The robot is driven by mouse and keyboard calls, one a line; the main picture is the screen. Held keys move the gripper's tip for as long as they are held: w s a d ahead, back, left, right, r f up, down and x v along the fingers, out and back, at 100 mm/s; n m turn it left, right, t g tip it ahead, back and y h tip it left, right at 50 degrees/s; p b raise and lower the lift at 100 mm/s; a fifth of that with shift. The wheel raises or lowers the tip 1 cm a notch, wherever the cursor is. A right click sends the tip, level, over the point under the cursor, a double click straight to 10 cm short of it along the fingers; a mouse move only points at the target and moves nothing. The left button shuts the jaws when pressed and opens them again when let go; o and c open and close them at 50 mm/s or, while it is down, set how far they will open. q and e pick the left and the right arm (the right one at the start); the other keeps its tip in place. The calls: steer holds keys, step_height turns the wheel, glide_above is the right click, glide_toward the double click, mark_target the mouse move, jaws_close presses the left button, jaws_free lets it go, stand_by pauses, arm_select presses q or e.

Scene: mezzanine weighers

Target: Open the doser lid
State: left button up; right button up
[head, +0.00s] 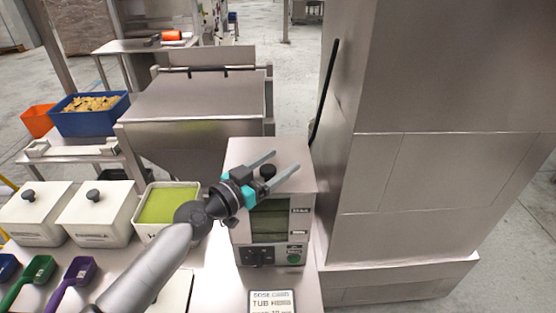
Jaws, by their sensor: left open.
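The doser (305,215) is a metal box with a display and buttons on its front, at the centre of the head view. Its lid (245,150) is the flat top and looks closed. A black knob (268,171) stands on the lid. My left gripper (286,159) is over the lid with its two grey fingers spread, and the knob shows between them. I cannot tell whether the fingers touch the knob or how high they are above the lid. The gripper and wrist hide part of the lid and the display. My right gripper is not in view.
A tall metal cabinet (440,170) stands close on the right. Lidded white bins (95,212) and an open bin of green contents (168,205) stand left, with coloured scoops (75,275) in front. A large steel hopper (195,100) is behind. A sign (271,302) stands in front.

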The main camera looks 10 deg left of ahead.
arm_select(q)
steer(key=shift+w+d, duration=0.1)
jaws_close()
stand_by(0.7)
stand_by(0.8)
